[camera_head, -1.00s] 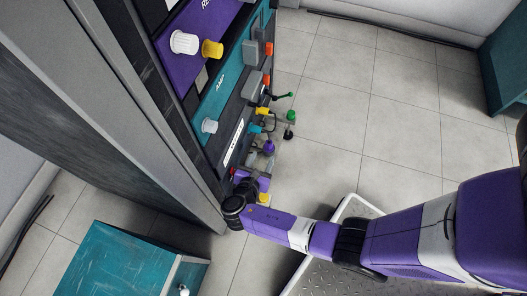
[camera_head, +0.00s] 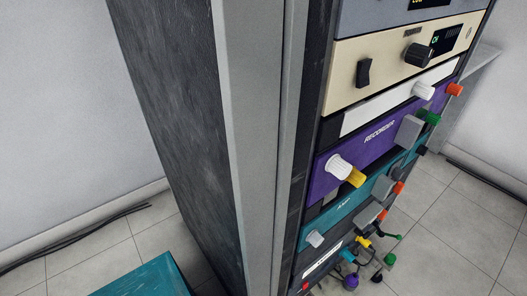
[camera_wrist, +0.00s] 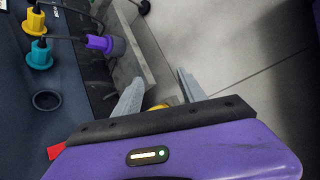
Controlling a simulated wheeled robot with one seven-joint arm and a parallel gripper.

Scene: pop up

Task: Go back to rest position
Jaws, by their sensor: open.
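My gripper (camera_wrist: 160,88) shows in the wrist view, with two grey fingers spread apart and nothing seen between their tips. It is close beside the lower front of the rack. A purple plug (camera_wrist: 104,44), a yellow plug (camera_wrist: 33,22) and a teal plug (camera_wrist: 39,55) sit on the dark panel to its left. A yellow thing is partly hidden behind the gripper's body, between the finger bases. The head view shows the rack (camera_head: 258,120) but not my arm or gripper.
The rack front carries a purple recorder panel (camera_head: 375,140), a teal amp panel (camera_head: 345,207) and several protruding knobs, including a white knob (camera_head: 340,166). A teal box (camera_head: 150,278) stands at the lower left.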

